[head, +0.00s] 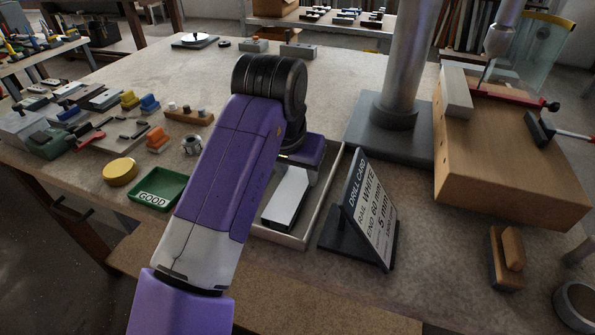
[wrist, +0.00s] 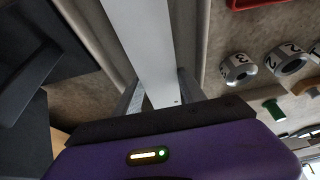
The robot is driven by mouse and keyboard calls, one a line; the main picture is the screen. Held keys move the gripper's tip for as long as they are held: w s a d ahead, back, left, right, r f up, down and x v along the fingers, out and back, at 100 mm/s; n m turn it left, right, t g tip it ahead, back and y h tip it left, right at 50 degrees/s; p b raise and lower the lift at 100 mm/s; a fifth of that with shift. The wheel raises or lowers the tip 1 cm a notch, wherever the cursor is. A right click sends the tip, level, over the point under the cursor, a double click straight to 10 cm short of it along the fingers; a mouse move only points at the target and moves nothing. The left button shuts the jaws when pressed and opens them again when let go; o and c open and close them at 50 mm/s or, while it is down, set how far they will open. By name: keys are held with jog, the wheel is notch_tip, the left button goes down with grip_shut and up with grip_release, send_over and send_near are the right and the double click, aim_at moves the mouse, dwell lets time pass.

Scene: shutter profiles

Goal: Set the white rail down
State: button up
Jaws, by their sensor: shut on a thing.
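The white rail (head: 290,188) is in my gripper (head: 308,176), over or inside the shallow cream-rimmed tray (head: 318,220) in the head view. In the wrist view the rail (wrist: 143,40) runs away from my gripper (wrist: 160,95), with a grey finger on each side and a small dark hole near its close end. The tray's side walls (wrist: 203,45) run along both sides of it. A dark shape shows under the rail in the head view; I cannot tell whether it is shadow or another piece. Whether the rail touches the tray floor is unclear.
The drill card (head: 372,215) stands just right of the tray. The green GOOD tray (head: 160,190) lies left, beyond my arm. A grey column base (head: 360,125) and a wooden block (head: 500,160) stand to the right. The bench's back middle is mostly clear.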

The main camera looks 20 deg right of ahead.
jog(key=shift+f, duration=0.1)
jog(key=o, duration=1.4)
jog(key=p+v, duration=0.1)
jog(key=v, duration=1.1)
jog(key=shift+a, duration=0.1)
